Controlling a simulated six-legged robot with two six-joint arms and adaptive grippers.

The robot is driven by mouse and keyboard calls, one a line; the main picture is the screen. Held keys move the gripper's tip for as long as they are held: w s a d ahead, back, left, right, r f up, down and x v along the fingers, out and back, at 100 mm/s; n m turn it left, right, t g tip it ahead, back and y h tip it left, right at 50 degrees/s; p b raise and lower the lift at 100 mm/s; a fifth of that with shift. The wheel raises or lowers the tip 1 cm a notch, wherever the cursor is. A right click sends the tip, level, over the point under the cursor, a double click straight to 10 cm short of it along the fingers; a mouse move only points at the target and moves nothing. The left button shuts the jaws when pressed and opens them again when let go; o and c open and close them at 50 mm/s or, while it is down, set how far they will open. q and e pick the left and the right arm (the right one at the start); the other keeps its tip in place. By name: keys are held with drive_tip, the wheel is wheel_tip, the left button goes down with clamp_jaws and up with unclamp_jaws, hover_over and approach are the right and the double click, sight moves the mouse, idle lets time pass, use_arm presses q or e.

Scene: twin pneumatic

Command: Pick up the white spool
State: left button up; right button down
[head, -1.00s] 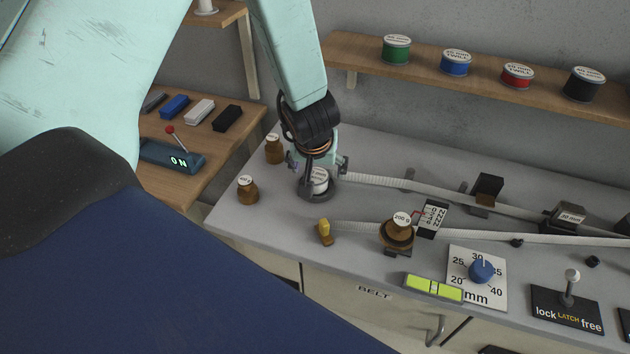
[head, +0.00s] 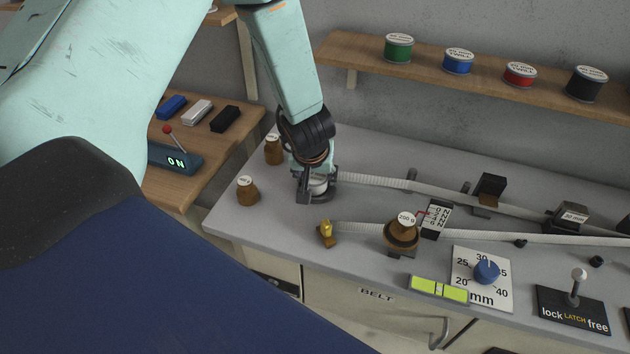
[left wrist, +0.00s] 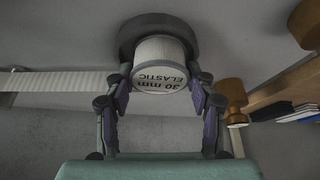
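The white spool (left wrist: 160,62) stands upright in a dark round holder (left wrist: 158,24), its "30 mm ELASTIC" label facing the left wrist camera. In the head view the white spool (head: 318,185) is partly hidden by my left gripper (head: 315,188). In the left wrist view my left gripper (left wrist: 160,88) has one finger on each side of the spool, and both fingertips appear to touch it. The spool shows no clear lift out of the holder. My right gripper is not in view.
Two brown weights (head: 247,190) (head: 274,150) stand left of the spool. White elastic bands run right across the grey bench (head: 400,150). A 200 g weight (head: 402,232), a dial (head: 486,270) and a latch lever (head: 575,295) are to the right. Several coloured spools line the shelf (head: 430,58).

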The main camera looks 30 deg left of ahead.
use_arm(q)
drive_tip(key=shift+d+f, duration=0.15)
drive_tip(key=shift+d, duration=0.2)
drive_tip(key=c, duration=0.5)
drive_tip(key=shift+a, duration=0.1)
drive_tip(key=shift+c, duration=0.2)
drive_tip(key=shift+s, duration=0.1)
